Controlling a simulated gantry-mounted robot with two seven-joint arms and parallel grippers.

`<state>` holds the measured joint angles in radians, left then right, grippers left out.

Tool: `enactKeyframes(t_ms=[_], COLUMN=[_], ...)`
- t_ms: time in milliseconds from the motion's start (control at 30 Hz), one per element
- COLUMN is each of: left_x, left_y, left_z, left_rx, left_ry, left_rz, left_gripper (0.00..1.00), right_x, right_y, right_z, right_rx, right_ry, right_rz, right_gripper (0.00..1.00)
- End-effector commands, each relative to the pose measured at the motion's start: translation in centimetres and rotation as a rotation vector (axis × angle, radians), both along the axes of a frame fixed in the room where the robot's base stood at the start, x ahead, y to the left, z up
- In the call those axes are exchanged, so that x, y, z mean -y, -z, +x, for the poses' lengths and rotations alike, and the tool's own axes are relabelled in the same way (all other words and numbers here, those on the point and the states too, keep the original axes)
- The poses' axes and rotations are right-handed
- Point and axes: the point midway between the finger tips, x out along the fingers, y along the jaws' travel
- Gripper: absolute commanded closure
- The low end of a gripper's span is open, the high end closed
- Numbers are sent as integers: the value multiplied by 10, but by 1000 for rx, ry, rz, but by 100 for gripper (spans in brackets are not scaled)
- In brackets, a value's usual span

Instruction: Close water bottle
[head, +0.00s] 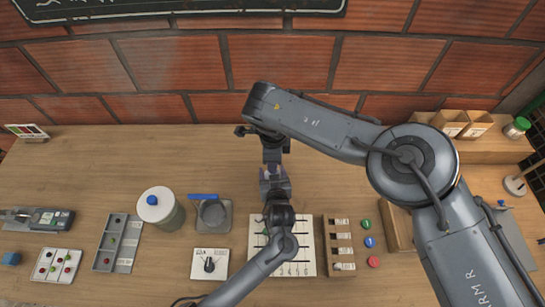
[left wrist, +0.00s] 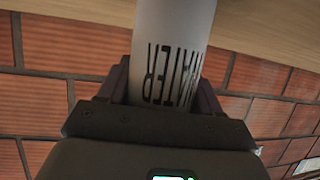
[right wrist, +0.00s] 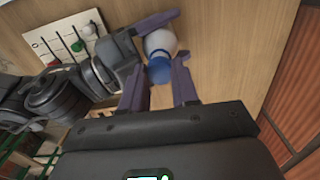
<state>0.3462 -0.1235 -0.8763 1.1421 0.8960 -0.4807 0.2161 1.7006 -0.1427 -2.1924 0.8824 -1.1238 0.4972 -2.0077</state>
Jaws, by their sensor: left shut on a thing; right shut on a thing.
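The white water bottle (left wrist: 174,40) has dark "WATER" lettering, upside down in the left wrist view. My left gripper (head: 272,182) is shut around the bottle's body, above the table. The blue cap (right wrist: 159,70) shows in the right wrist view between the fingertips of my right gripper (right wrist: 160,78), which is shut on it. The cap lies over the bottle's top (right wrist: 160,42); I cannot tell whether it is seated or slightly apart. In the head view my right gripper (head: 272,160) comes from above and behind, and the grippers largely hide bottle and cap.
A lidded jar (head: 161,212), a scale-like device (head: 211,216) and a white dial box (head: 209,264) stand left of my left arm. A slotted white panel (head: 305,262) and a switch strip (head: 340,245) are close by. The wooden table's back strip is mostly clear before the brick wall.

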Motion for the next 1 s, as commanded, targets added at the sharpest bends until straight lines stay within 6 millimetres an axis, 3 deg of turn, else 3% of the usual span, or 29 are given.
enactKeyframes(t_ms=[1000], left_x=[0], left_y=[0], left_z=[0], left_rx=[0], left_ry=[0], left_rz=[0], left_gripper=[90], right_x=[0], right_y=[9], right_z=[0], right_rx=[-1], right_ry=[0], right_rz=[1], right_gripper=[98])
